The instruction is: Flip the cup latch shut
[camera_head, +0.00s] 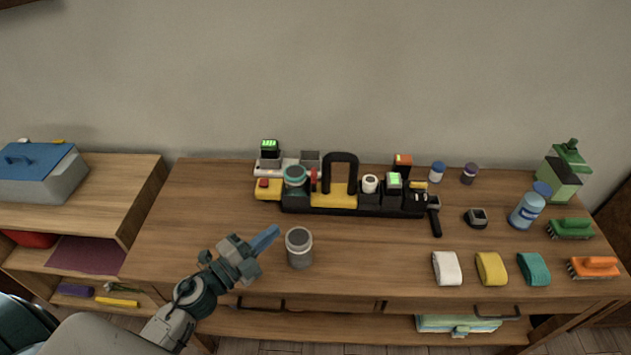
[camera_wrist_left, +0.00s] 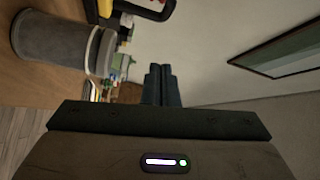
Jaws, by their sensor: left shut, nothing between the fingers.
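A grey cup (camera_head: 299,250) with a pale band and a dark top stands upright near the front edge of the table. It also shows at the upper left of the left wrist view (camera_wrist_left: 62,45). I cannot make out the latch on the cup in either view. My left gripper (camera_head: 270,235) is shut and empty, with its blue fingers just left of the cup's upper part, seemingly apart from it. Its closed fingers show in the middle of the left wrist view (camera_wrist_left: 162,84). My right gripper is not in view.
A black and yellow rack (camera_head: 335,198) with several devices and a black handle stands behind the cup. White, yellow and teal rolled cloths (camera_head: 491,268), a blue bottle (camera_head: 526,208) and brushes (camera_head: 594,267) are at the right.

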